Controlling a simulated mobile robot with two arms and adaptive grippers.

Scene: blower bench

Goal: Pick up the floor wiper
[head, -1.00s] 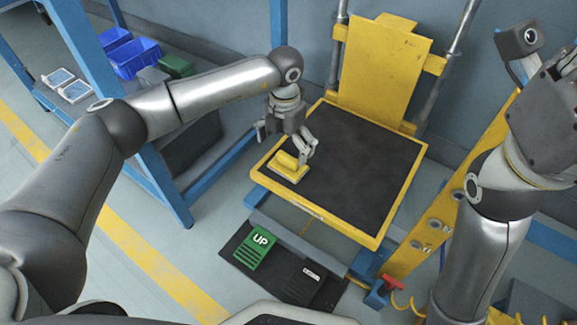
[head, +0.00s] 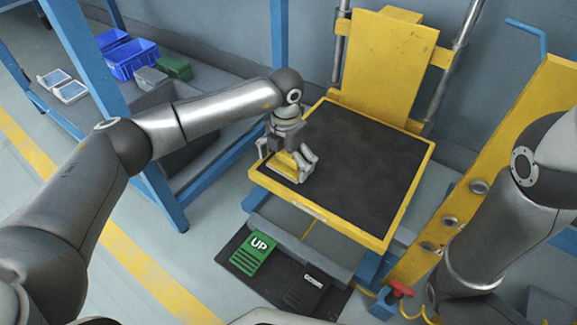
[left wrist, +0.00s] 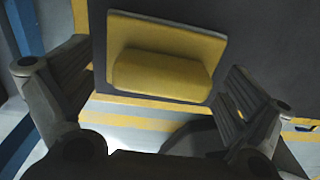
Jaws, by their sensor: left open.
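The floor wiper (head: 284,164) is a small yellow block with a raised grip on a flat base. It lies near the left corner of the lift table's dark top (head: 360,165). My left gripper (head: 286,161) points down right over it, its fingers open to either side and partly hiding it. In the left wrist view the wiper (left wrist: 160,72) lies ahead between the two spread fingers, with gaps on both sides. My right arm comes in at the right edge, but its gripper is out of frame.
The table has a yellow rim (head: 330,217) and a tall yellow back plate (head: 386,65). A green UP pedal (head: 254,251) and a dark pedal (head: 306,292) lie in front. A blue rack with bins (head: 133,58) stands left; a yellow post (head: 508,135) stands right. The table's middle is clear.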

